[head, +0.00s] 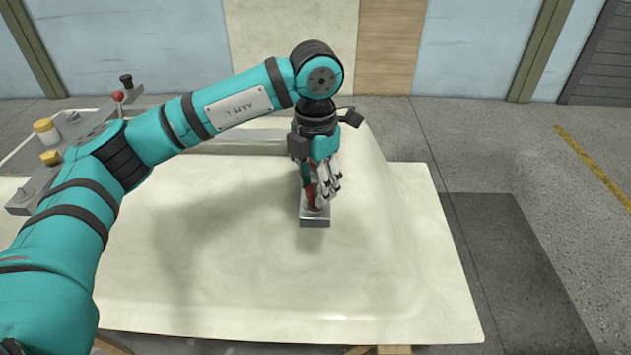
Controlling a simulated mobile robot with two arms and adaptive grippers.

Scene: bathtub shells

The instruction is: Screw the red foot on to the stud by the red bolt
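My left gripper (324,188) points down over a small grey metal block (315,221) on the cream bathtub shell (260,290). Its fingers close around a red piece (311,197), which looks like the red foot, upright just above or touching the block. The fingers and wrist hide most of the red piece. A stud under it cannot be seen, and I cannot make out the red bolt for sure. My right gripper is not in view.
A grey rail (30,187) at the left carries a yellow-capped white piece (46,131), a yellow piece (50,157), a red knob (118,96) and a black-topped piece (126,81). My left arm crosses above the shell. The shell's front and right are clear.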

